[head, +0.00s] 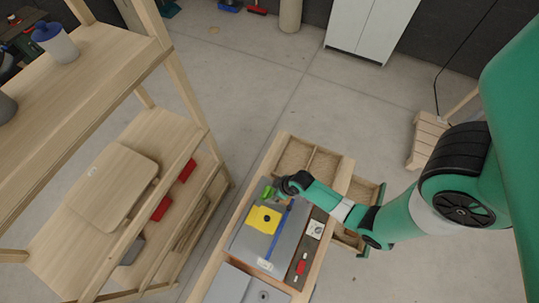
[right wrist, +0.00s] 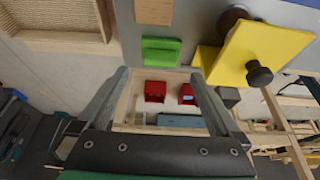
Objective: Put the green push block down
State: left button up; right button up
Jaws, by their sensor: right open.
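The green push block (head: 267,194) is at the far end of the grey machine table (head: 245,240), beside a yellow piece. In the right wrist view the green push block (right wrist: 161,51) lies on the grey surface near its edge, just beyond my fingertips. My right gripper (right wrist: 160,74) is open, with nothing between its fingers, and a gap shows between them and the block. In the head view my right gripper (head: 281,190) is right beside the block and partly hidden by its own wrist. My left gripper is not in view.
The yellow piece with a black knob (right wrist: 264,50) stands close to the right of the block in the wrist view. A blue strip (head: 277,236) and a red item (head: 301,267) are on the bench. A wooden shelf (head: 95,55) stands at left, with open floor between.

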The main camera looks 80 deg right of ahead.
pick_arm(q)
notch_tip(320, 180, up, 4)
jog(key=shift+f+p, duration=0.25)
jog(key=shift+p, duration=0.75)
pick_arm(e)
jog(key=v, duration=0.4)
jog(key=shift+f, duration=0.1)
